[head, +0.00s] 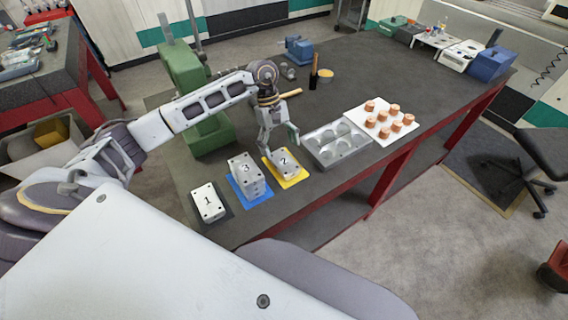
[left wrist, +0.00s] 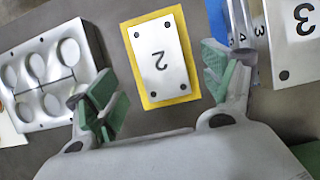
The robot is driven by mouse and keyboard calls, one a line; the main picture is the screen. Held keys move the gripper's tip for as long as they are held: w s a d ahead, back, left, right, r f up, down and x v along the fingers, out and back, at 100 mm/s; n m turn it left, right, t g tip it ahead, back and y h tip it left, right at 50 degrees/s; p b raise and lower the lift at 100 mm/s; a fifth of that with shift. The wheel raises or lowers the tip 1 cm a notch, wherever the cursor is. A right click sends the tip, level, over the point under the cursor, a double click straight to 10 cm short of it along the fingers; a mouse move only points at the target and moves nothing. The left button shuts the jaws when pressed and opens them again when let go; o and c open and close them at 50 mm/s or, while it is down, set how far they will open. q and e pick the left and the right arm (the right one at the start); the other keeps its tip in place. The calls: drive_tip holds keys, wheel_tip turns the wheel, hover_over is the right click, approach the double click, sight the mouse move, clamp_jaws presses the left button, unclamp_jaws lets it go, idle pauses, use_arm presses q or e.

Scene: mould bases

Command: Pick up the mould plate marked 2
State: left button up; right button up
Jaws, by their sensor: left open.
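The mould plate marked 2 (head: 285,166) is a flat light-grey plate with dark corner holes, lying on a yellow mat (head: 296,181). In the left wrist view the plate (left wrist: 160,62) shows whole, its number upside down, with the yellow mat (left wrist: 148,103) around it. My left gripper (head: 280,146) is above the plate in the head view, pointing down, and partly covers its far side. Its fingers, with green pads, are spread wide, with nothing between them. They stand either side of the plate's near end in the wrist view. My right gripper is not in view.
Block 3 (head: 246,173) stands taller on a blue mat (head: 261,197) to the left, with block 1 (head: 208,202) beyond it. A metal mould tray (head: 338,147) with round cavities lies close on the right. A white board (head: 389,143) holds several copper pieces.

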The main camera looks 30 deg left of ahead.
sight(284, 161)
use_arm(q)
drive_tip(key=shift+p+x, duration=0.6)
drive_tip(key=shift+x, duration=1.55)
drive_tip(key=shift+s+f, duration=0.1)
drive_tip(key=shift+f, duration=0.25)
drive_tip(key=c, duration=1.5)
drive_tip(key=shift+r, duration=0.1)
